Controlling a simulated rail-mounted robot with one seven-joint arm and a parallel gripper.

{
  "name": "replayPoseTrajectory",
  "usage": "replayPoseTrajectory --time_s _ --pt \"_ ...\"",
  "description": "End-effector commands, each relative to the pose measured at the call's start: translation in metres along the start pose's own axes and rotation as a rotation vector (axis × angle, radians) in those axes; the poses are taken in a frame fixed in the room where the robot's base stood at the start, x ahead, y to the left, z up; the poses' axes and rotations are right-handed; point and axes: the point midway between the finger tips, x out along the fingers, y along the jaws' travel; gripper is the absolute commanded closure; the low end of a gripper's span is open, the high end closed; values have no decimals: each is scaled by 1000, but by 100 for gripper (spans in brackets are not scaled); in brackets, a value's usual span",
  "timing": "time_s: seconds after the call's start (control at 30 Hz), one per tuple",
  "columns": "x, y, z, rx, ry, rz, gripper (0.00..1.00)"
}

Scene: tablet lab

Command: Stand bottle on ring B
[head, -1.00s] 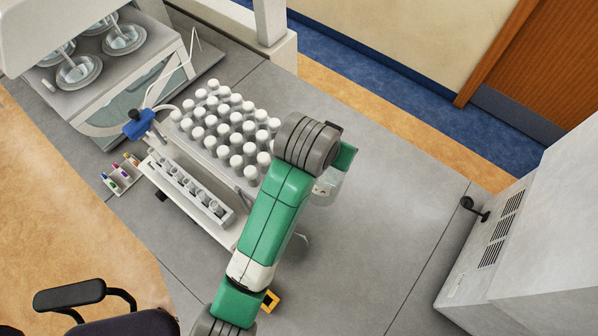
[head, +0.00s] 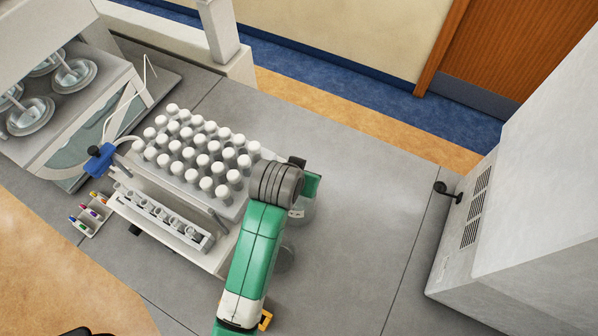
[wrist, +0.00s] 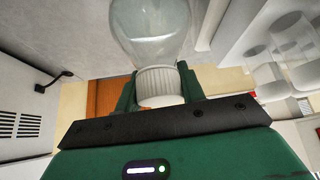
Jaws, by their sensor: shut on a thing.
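The bottle (wrist: 155,30) is clear glass with a white ribbed cap. In the wrist view my gripper (wrist: 158,86) is shut on the cap, one green finger on each side. In the head view my gripper is mostly hidden behind my wrist, and a bit of the clear bottle (head: 302,213) shows just below it, right of the capped vials. A faint dark round shape (head: 285,259) lies on the bench beside my arm. I cannot tell whether it is a ring or a shadow, and no ring label is readable.
Rows of white-capped vials (head: 208,160) stand close to the left of my gripper, with a narrow white tray (head: 205,243) in front. A large white cabinet (head: 520,215) stands at the right. The grey bench (head: 365,240) between is clear.

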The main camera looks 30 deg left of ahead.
Motion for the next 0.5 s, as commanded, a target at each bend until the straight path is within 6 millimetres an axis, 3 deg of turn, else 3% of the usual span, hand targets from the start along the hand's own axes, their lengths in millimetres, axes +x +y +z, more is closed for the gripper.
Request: replayPoseTrajectory --time_s 0.1,0.13,0.2,0.5 --pt "0 0 -1 0 4 -1 100" --pt "2 0 1 0 0 0 55" --pt "1 0 1 0 0 0 41" --pt "0 0 0 0 1 0 39"
